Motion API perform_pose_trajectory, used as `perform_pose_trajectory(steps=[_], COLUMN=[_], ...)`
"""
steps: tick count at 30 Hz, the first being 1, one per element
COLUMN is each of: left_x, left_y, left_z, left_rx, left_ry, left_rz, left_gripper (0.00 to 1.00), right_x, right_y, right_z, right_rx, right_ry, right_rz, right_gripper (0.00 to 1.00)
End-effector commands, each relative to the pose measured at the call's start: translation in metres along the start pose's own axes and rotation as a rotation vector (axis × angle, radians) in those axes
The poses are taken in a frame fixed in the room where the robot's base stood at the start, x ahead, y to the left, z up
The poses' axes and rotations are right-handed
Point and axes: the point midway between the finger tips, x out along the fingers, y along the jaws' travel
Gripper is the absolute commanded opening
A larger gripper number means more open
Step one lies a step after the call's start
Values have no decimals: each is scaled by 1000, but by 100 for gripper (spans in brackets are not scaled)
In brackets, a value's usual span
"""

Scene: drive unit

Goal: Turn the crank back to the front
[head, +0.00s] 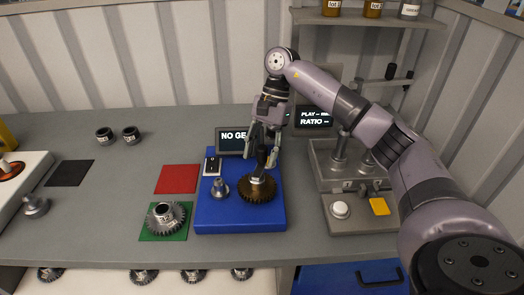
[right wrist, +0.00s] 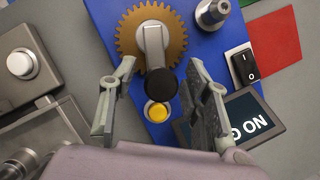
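A blue drive unit (head: 215,214) stands on the grey bench, with a brass gear (head: 257,192) on top. A grey crank arm (right wrist: 152,42) lies over the gear and ends in a black knob (right wrist: 163,82). The knob lies on the display side, so the crank points to the back; in the head view the crank is partly hidden by my right gripper (head: 262,156). In the right wrist view my right gripper (right wrist: 161,68) is open, its fingers on either side of the crank's knob end, with visible gaps. My left gripper is not in view.
A display (head: 232,137), a black rocker switch (head: 212,165) and a steel post (head: 219,187) are close by on the unit. A yellow button (right wrist: 156,111) is beside the knob. A grey machine (head: 340,190) stands to the right. A steel gear (head: 165,217) rests on a green mat.

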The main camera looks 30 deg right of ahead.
Motion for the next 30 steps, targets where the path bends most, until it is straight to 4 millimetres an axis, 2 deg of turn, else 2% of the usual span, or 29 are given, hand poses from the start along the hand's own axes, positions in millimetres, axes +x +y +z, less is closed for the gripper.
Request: perform_pose_trajectory(steps=[2,19,30], left_x=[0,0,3], left_y=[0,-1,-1], left_z=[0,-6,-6], left_rx=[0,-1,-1], left_ry=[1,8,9], left_rz=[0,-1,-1], left_gripper=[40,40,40], right_x=[0,0,0], right_y=[0,0,2], right_z=[0,0,-1], right_rx=[0,0,31], right_ry=[0,0,0], right_rz=[0,0,-13], right_gripper=[39,1,0])
